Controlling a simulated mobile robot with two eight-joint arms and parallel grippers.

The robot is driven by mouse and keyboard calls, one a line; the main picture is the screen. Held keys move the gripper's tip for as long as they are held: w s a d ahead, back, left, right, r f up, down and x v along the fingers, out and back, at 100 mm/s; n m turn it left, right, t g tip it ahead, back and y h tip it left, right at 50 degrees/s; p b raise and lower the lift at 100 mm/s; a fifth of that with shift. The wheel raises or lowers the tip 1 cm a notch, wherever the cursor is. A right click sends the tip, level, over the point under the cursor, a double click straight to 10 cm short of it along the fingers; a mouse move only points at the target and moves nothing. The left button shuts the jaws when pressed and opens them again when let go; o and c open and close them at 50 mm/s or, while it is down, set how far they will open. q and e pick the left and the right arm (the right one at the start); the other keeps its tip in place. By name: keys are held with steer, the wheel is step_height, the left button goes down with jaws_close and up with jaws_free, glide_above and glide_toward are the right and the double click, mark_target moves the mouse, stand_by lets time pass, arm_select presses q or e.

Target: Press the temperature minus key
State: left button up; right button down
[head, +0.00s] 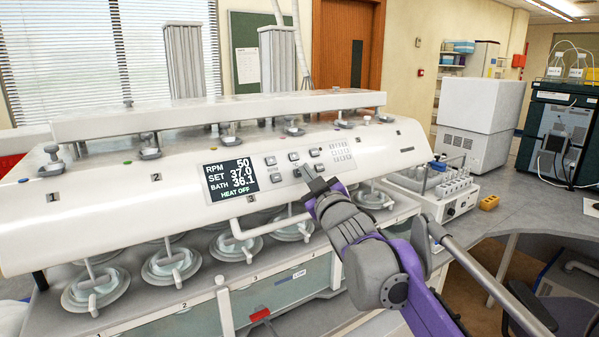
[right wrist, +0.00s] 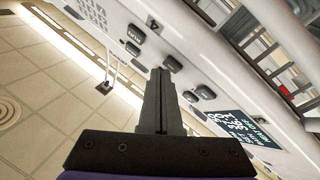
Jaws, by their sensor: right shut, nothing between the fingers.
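The control panel of the white dissolution bath (head: 110,190) holds small grey keys in pairs beside a dark display (head: 230,180), which reads RPM 50, SET 37.0, BATH 36.1, HEAT OFF. I cannot read which key is temperature minus. My right gripper (head: 306,174) is shut and empty, its tips at the panel by the middle keys. Contact cannot be told. My left gripper is not in view.
A keypad (head: 341,154) lies right of the keys. Below the panel stand several vessels (head: 172,262) and a white pipe handle (head: 258,224).

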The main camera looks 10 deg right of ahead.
steer(key=shift+w+a+f, duration=0.15)
steer(key=shift+w+f, duration=0.1)
stand_by(0.9)
steer(key=shift+s+r, duration=0.1)
steer(key=shift+s+d+r+p, duration=0.25)
steer(key=shift+s+r+p, duration=0.1)
steer(key=shift+s, duration=0.15)
steer(key=s+r, duration=0.1)
steer(key=s, duration=0.1)
steer(key=s+d+r+p, duration=0.1)
steer(key=s, duration=0.1)
steer(key=shift+d+r, duration=0.2)
steer(key=shift+r, duration=0.2)
steer(key=shift+f, duration=0.1)
stand_by(0.6)
